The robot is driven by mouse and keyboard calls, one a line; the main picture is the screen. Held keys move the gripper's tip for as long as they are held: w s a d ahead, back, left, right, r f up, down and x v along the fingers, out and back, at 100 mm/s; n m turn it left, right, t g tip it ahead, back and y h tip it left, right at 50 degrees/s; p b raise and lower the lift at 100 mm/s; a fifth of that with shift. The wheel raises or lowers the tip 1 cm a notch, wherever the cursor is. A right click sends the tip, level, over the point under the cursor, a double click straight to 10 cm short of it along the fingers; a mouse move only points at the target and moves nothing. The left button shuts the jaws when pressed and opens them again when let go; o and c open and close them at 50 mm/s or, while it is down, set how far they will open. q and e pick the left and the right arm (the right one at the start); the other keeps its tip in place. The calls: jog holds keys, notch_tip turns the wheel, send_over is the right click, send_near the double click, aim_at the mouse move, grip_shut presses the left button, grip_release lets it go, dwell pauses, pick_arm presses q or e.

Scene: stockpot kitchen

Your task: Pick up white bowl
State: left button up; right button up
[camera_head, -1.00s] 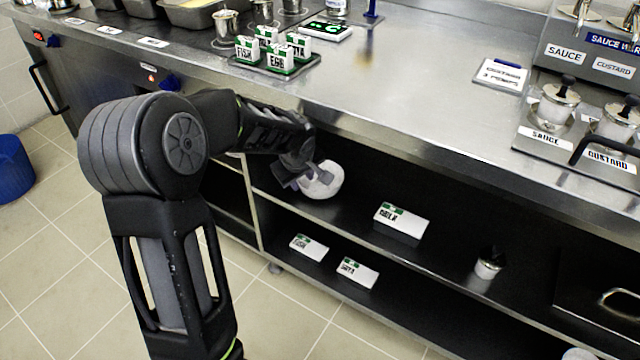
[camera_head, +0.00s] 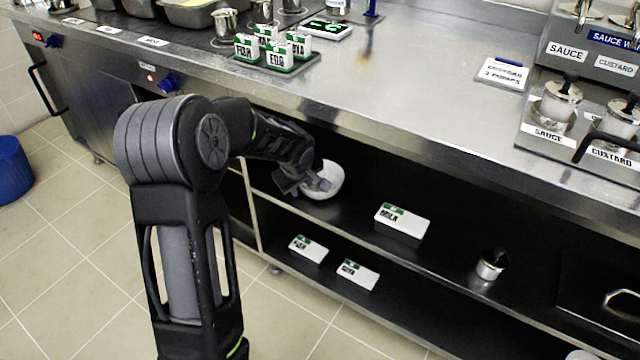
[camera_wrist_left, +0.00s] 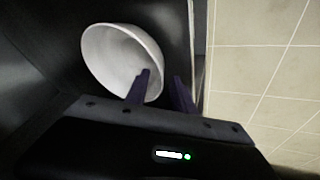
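The white bowl (camera_head: 334,176) sits on the upper shelf under the steel counter, near the shelf's left end. My left gripper (camera_head: 318,184) is at the bowl and covers part of it in the head view. In the left wrist view the bowl (camera_wrist_left: 108,52) is tilted in the picture, with its hollow facing the camera. The left gripper (camera_wrist_left: 161,80) is open there, with one finger over the bowl's inside and the other outside its rim. A gap shows between the fingers. My right gripper is not in view.
The counter edge (camera_head: 400,140) overhangs the shelf close above my left forearm. Two cartons lie on the lower shelf (camera_head: 420,318). Shelf space between bowl and milk is clear.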

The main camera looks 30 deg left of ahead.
pick_arm(q)
grip_shut()
dwell(1.4)
